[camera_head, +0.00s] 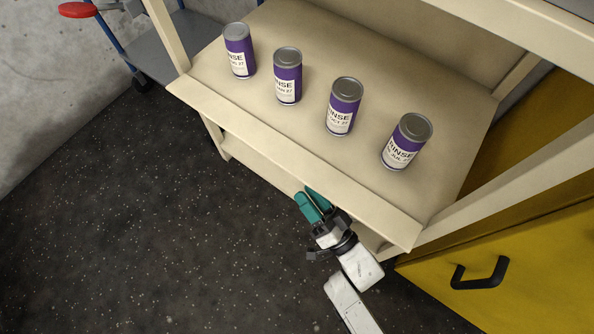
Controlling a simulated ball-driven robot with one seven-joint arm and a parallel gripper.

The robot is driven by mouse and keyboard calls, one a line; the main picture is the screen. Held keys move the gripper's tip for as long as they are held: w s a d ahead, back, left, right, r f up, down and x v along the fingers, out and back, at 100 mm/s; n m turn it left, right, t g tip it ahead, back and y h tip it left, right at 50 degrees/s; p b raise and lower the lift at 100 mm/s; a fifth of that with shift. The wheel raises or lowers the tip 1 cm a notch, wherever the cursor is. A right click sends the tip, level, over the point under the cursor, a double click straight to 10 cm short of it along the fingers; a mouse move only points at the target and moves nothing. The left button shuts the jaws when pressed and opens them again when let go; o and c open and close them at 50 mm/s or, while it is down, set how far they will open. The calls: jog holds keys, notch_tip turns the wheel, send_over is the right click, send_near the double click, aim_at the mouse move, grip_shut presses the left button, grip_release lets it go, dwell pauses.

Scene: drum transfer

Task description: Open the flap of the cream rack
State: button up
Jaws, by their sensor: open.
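The cream rack (235,98) fills the upper middle of the head view, with several purple cans standing upright on its shelf. A long cream strip (290,150) runs along the shelf's front edge and looks like the flap. My gripper (312,197) has teal fingers and is open, with nothing seen between them. It is at the lower edge of the strip, right of its middle. I cannot tell whether the fingers touch the strip.
The cans include a leftmost one (239,52) and a rightmost one (407,143). A yellow cabinet (540,265) with a black handle (480,274) stands at the right. A grey cart (165,52) is at the upper left. Dark speckled floor (130,220) is clear at lower left.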

aim_at(284, 163)
jog(key=shift+m+g, duration=0.3)
jog(key=b+x, duration=0.2)
jog(key=x, duration=0.8)
jog(key=shift+w+d, duration=0.1)
grip_shut()
